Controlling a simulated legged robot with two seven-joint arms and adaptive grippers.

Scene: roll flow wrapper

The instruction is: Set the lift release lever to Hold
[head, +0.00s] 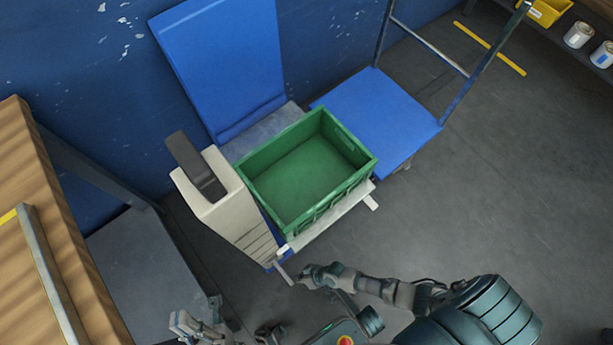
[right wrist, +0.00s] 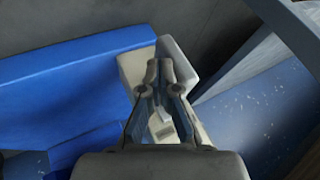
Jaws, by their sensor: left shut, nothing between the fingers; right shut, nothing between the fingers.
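A cream lift housing (head: 228,205) with a dark grey upright part (head: 195,165) stands left of the green crate (head: 305,170). I cannot clearly make out the release lever or its setting. My right gripper (head: 284,273) is at the near lower corner of the lift, just right of the housing's base. In the right wrist view its shut fingers (right wrist: 160,72) lie in front of the cream housing (right wrist: 134,70) and hide part of it; I cannot tell whether they touch it. My left gripper (head: 185,322) is shut and empty at the bottom left, away from the lift.
The crate sits on a pale platform (head: 325,222). A blue cart (head: 375,115) stands behind it to the right. A blue panel (head: 225,65) and blue wall (head: 90,60) are behind. A wooden-topped bench (head: 40,240) is at left. Grey floor (head: 500,180) is clear at right.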

